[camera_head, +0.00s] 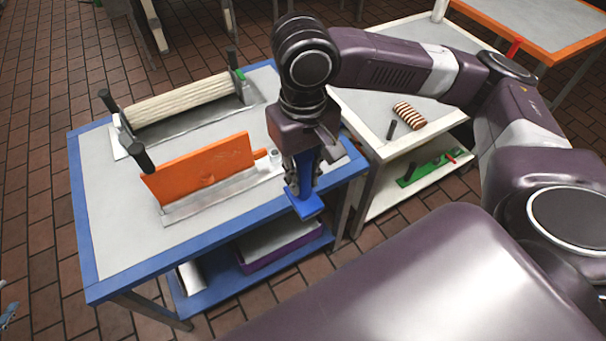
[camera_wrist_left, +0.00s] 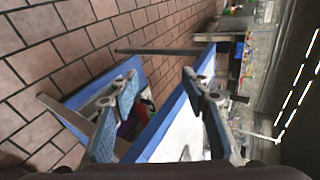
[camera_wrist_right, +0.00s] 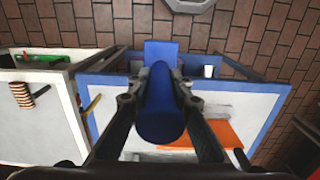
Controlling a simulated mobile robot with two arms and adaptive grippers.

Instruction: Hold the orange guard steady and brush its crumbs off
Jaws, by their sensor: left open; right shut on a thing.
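The orange guard (camera_head: 200,166) stands upright in a grey metal base on the blue-edged table (camera_head: 100,215); part of it also shows in the right wrist view (camera_wrist_right: 218,133). Faint marks show on its face, but I cannot make out separate crumbs. My right gripper (camera_head: 303,180) is shut on the blue handle of a brush (camera_head: 306,204), to the right of the guard and apart from it. The handle fills the space between the fingers in the right wrist view (camera_wrist_right: 160,105). My left gripper (camera_wrist_left: 160,88) is open and empty, seen only in the left wrist view.
A ribbed cream roller (camera_head: 178,98) with dark posts lies behind the guard. A small white cup (camera_head: 275,156) stands at the guard's right end. A white-edged cart (camera_head: 365,130) with a striped roll (camera_head: 409,115) is to the right. The table's front left is clear.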

